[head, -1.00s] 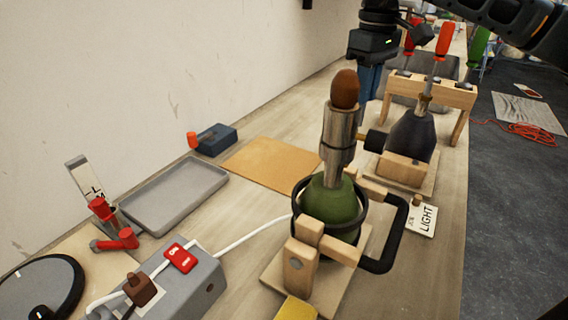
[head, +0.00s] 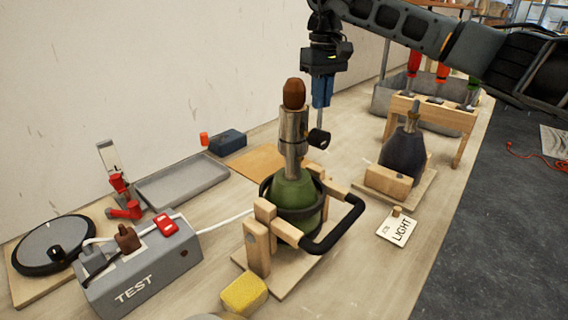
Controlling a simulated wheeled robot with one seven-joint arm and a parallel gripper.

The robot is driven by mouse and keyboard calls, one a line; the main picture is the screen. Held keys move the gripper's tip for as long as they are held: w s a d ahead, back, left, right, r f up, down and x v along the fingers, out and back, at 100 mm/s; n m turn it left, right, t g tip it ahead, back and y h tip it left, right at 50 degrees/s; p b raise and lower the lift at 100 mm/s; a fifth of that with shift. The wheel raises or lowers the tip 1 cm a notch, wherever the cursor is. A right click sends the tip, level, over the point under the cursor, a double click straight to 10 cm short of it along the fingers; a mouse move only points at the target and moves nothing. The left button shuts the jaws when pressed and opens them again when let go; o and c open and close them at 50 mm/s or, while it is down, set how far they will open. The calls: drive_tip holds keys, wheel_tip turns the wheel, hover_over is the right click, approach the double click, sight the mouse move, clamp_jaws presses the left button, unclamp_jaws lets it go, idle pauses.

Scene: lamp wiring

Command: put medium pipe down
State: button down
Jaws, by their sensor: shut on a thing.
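My gripper (head: 322,92) hangs pointing down in the upper middle of the head view, behind and just right of the lamp's socket. Its blue fingers are shut on a thin grey pipe (head: 321,116), which seems to be the medium pipe. The pipe hangs roughly upright, and its lower end is hidden by the black knob (head: 319,139) on the socket. I cannot tell how far it is above the table. The green lamp (head: 293,200) stands in a wooden cradle, with a metal socket (head: 293,130) and brown bulb-shaped top.
A grey tray (head: 185,184) and an orange-brown mat (head: 252,163) lie on the table (head: 385,270) left of the lamp. A dark bottle-shaped base (head: 404,155) and a screwdriver rack (head: 440,113) stand right. A grey TEST box (head: 140,270) is front left.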

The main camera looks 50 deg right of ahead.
drive_tip(key=shift+w+a+f+p, duration=0.4)
drive_tip(key=shift+w+a+f, duration=0.8)
drive_tip(key=shift+w+f, duration=0.45)
drive_tip(key=shift+w+a+f+p, duration=0.45)
drive_tip(key=shift+w+a+f, duration=0.85)
drive_tip(key=shift+f, duration=0.7)
drive_tip(key=shift+w+a+f+p, duration=0.4)
drive_tip(key=shift+w+a+f, duration=0.75)
drive_tip(key=shift+w+f, duration=0.55)
drive_tip(key=shift+s+f, duration=0.2)
drive_tip(key=c, duration=1.6)
unclamp_jaws()
drive_tip(key=shift+f, duration=0.1)
drive_tip(key=o, duration=0.5)
drive_tip(key=shift+c, duration=0.2)
wheel_tip(320, 180, up, 12)
drive_tip(key=b, duration=0.1)
drive_tip(key=shift+r+b, duration=0.2)
drive_tip(key=shift+b, duration=0.1)
